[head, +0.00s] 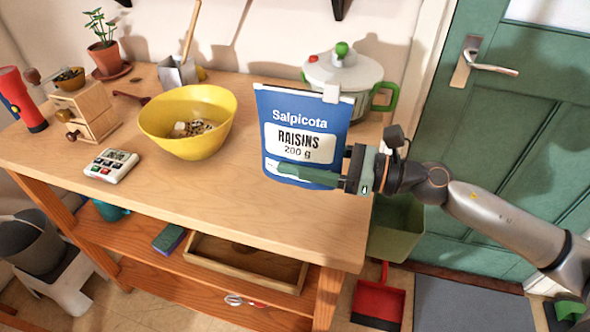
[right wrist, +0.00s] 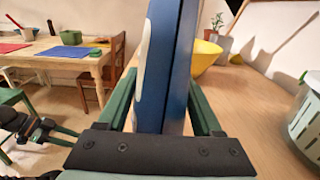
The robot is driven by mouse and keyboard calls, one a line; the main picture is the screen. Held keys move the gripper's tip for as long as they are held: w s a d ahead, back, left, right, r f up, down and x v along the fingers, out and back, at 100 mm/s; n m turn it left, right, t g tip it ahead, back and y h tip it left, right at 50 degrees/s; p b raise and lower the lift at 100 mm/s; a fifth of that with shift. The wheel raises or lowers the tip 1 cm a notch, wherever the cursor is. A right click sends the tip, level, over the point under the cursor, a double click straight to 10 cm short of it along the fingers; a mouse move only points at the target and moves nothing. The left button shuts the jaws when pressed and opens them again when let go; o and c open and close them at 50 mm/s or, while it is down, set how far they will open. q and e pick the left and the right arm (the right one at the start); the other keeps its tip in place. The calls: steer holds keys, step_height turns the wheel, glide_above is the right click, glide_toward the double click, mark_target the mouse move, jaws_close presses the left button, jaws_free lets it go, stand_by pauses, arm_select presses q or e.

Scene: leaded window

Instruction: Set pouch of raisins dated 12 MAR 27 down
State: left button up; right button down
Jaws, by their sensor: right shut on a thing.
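The blue pouch of raisins (head: 303,115) is upright in the head view, with its "Salpicota RAISINS 200 g" label facing the camera; no date is legible. My right gripper (head: 312,176) is shut on its lower part, one green finger across the front. The pouch is over the right part of the wooden worktop (head: 235,205); I cannot tell whether its bottom touches. In the right wrist view the pouch (right wrist: 172,70) stands edge-on between the fingers. My left gripper (right wrist: 62,137) shows small at the left of that view, its green fingers apart and empty.
A lidded pot (head: 342,80) with green handles stands behind the pouch. A yellow bowl (head: 188,145) with contents is to its left. The front middle of the worktop is clear.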

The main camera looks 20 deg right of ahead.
steer(key=shift+w+a+f, duration=0.2)
steer(key=shift+w+f, duration=0.7)
steer(key=shift+f, duration=0.2)
step_height(320, 180, down, 2)
steer(key=shift+w+f+b, duration=0.15)
steer(key=shift+f+b, duration=0.05)
steer(key=shift+b, duration=0.2)
arm_select(q)
steer(key=shift+s+d+f, duration=0.1)
steer(key=shift+d+f, duration=0.25)
steer(key=shift+d, duration=0.15)
arm_select(e)
steer(key=shift+f, duration=0.45)
steer(key=c, duration=0.5)
jaws_free()
steer(key=shift+f, duration=0.2)
arm_select(q)
steer(key=shift+w, duration=0.2)
arm_select(e)
steer(key=o, duration=0.5)
steer(key=shift+c, duration=0.2)
steer(key=shift+r, duration=0.1)
